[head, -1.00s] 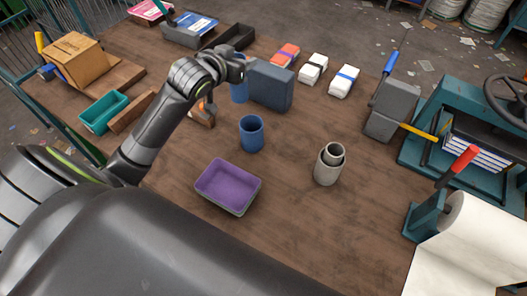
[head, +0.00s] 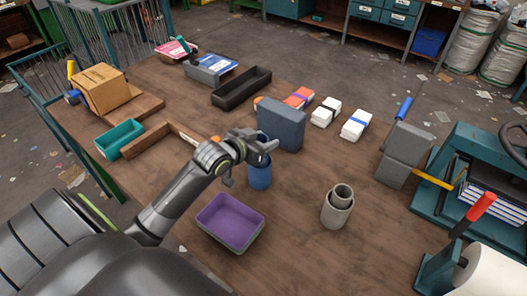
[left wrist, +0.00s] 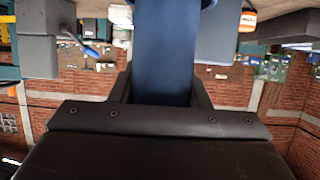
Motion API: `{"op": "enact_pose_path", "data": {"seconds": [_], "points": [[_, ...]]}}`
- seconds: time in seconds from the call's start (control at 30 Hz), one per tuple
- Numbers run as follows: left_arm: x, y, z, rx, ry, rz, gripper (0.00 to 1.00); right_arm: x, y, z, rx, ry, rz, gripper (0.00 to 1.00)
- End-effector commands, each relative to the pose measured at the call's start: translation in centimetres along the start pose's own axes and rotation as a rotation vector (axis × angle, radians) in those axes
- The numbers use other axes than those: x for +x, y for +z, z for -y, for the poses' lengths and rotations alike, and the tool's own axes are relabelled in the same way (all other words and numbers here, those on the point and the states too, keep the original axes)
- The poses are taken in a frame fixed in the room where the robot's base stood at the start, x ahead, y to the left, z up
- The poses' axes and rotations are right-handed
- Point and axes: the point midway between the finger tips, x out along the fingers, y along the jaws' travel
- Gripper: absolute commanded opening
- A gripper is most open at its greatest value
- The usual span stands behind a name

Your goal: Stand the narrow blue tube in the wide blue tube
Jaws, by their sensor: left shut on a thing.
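The wide blue tube (head: 259,175) stands upright on the brown table. My left gripper (head: 264,146) is directly over its mouth in the head view, shut on the narrow blue tube. The narrow blue tube fills the space between the fingers in the left wrist view (left wrist: 165,50). In the head view it is mostly hidden by the gripper. I cannot tell whether its lower end is inside the wide tube or just above it. My right gripper is not in view.
A dark blue-grey box (head: 281,123) stands close behind the wide tube. A purple-lined tray (head: 256,241) lies in front, and a grey tube pair (head: 336,213) stands to the right. A teal bin (head: 112,149) is at left. The table between the grey tubes and the box is clear.

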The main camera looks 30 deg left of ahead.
Motion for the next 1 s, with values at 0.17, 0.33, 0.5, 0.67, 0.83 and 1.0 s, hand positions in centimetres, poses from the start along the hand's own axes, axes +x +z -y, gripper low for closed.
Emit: {"op": "enact_pose_path", "data": {"seconds": [0.17, 0.33, 0.5, 0.67, 0.83, 1.0], "points": [[0.7, 1.7, 0.0, -0.004, 0.000, 0.002, 0.10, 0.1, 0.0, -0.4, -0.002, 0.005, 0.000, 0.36], [1.5, 3.7, 0.0, -0.002, 0.000, 0.001, 0.10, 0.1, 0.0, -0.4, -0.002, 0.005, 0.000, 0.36], [1.7, 4.0, 0.0, 0.001, 0.000, -0.001, 0.10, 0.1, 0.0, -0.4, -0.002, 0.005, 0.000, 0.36], [1.7, 4.0, 0.0, 0.000, 0.000, -0.001, 0.10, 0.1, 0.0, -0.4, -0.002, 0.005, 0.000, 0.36], [1.9, 4.5, 0.0, 0.001, 0.000, -0.001, 0.10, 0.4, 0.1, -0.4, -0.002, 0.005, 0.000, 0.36], [2.0, 4.9, 0.0, 0.000, 0.000, -0.001, 0.45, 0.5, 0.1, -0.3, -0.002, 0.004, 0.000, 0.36]]}}
